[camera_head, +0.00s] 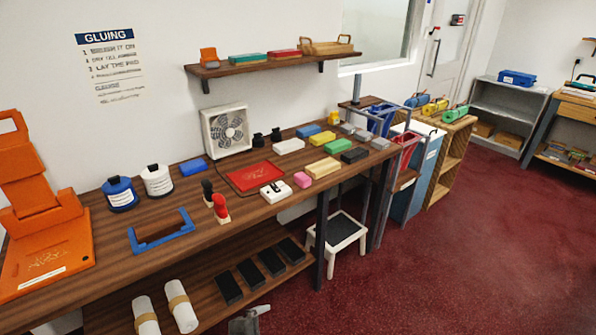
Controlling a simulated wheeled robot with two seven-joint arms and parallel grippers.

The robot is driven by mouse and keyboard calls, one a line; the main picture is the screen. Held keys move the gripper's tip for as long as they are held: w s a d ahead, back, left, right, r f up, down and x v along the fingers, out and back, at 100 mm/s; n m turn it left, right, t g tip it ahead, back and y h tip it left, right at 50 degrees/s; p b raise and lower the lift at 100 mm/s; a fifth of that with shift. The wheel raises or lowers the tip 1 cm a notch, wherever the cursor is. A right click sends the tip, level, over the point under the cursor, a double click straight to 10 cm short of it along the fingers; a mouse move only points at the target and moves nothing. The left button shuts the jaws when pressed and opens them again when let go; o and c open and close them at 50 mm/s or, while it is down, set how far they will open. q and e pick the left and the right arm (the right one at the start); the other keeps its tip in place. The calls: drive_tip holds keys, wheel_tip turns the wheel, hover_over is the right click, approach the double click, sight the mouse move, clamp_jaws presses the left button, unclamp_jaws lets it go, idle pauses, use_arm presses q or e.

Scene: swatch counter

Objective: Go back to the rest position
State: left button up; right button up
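A small grey shape (247,322) shows at the bottom edge, left of the middle, low in front of the bench's lower shelf. It looks like the end of my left arm, cut off by the frame. Whether its fingers are open or shut cannot be made out, and I see nothing held in it. My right gripper is out of view. The long wooden workbench (92,258) runs from the lower left toward the back right.
The bench top carries an orange stand (48,250), a blue frame (160,233), a red mat (252,177), a fan (228,130) and several coloured blocks. Rolls and dark slabs lie on the lower shelf. The red floor (450,270) is clear to the right.

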use_arm(q)
drive_tip(key=s+a+f+n+g+y, duration=0.3)
drive_tip(key=s+a+n+g+y, duration=0.1)
drive_tip(key=s+a+n, duration=1.4)
wheel_tip(320, 180, down, 28)
drive_tip(key=s+d+m+g, duration=0.1)
drive_tip(key=s+m+g, duration=0.1)
drive_tip(key=s+a+f, duration=0.2)
drive_tip(key=s+f, duration=1.2)
drive_tip(key=s, duration=0.2)
drive_tip(key=shift+a+g+y, duration=0.25)
drive_tip(key=shift+g+y, duration=0.15)
